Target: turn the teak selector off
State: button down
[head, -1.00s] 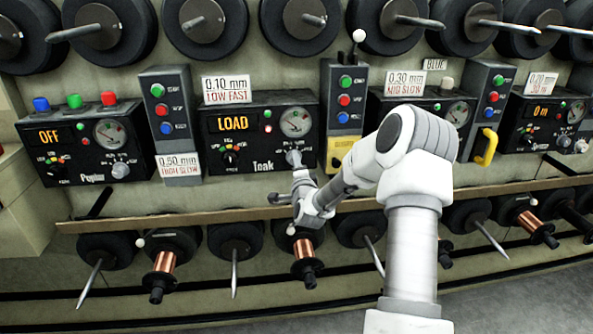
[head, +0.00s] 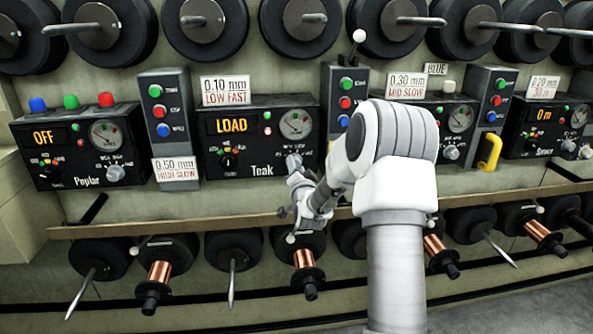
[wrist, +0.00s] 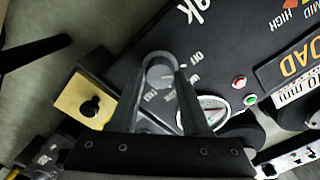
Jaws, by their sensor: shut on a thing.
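The Teak panel (head: 212,165) is a black box in the middle of the head view, with an orange display (head: 231,126) reading LOAD. Its grey selector knob (wrist: 160,74) shows in the wrist view, with small white position words beside it, OFF among them. My gripper (head: 293,163) is at the panel's lower right in the head view, largely covering the knob. In the wrist view my gripper (wrist: 163,85) is shut on the knob, one finger on each side. Which word the knob points at is unclear.
The Poplar panel (head: 76,160), reading OFF, is to the left. A button box (head: 166,118) stands between it and Teak. A wooden rail (head: 160,222) and copper spools (head: 160,272) lie below. Black discs (head: 291,25) with metal rods stick out above.

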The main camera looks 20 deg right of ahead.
dwell(0.4)
jog(key=shift+c, duration=1.9)
grip_release()
jog(key=p+v, duration=0.3)
jog(key=v, duration=1.4)
jog(key=shift+s, duration=0.25)
jog(key=shift+a+r, duration=0.1)
